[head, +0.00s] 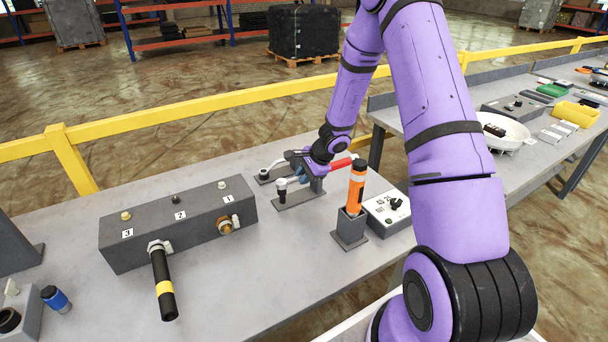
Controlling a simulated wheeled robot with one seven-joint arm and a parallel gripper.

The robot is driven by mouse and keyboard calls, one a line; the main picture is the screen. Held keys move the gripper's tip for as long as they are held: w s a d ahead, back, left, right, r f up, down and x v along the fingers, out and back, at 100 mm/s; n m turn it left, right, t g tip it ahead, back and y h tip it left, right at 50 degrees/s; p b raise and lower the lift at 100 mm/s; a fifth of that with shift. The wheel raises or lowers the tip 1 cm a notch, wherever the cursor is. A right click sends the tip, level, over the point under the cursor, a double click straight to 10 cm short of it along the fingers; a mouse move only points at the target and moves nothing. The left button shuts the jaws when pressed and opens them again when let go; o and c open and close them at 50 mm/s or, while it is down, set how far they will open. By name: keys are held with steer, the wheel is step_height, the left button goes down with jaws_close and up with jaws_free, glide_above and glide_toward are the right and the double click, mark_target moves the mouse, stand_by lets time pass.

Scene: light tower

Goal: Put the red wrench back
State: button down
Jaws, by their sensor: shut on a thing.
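My gripper (299,161) is low over the two dark wrench stands near the back edge of the table. It is shut on the red wrench (341,164), whose red handle shows on the right of my wrist. The middle of the wrench is hidden by my gripper and wrist. The back stand (263,177) has a short dark post. Whether the red wrench touches a stand cannot be told.
An orange tool stands in a grey holder (350,231), close in front on the right, beside a grey control box (388,211). A long dark box (180,226) numbered 1 to 3, with a black-and-yellow handle (163,285), fills the left. A yellow rail (200,113) runs behind.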

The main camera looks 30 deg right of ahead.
steer(key=shift+f, duration=0.85)
steer(key=c, duration=1)
jaws_free()
steer(key=v, duration=1)
steer(key=shift+d+r, duration=0.15)
steer(key=shift+r, duration=0.2)
steer(key=shift+s, duration=0.1)
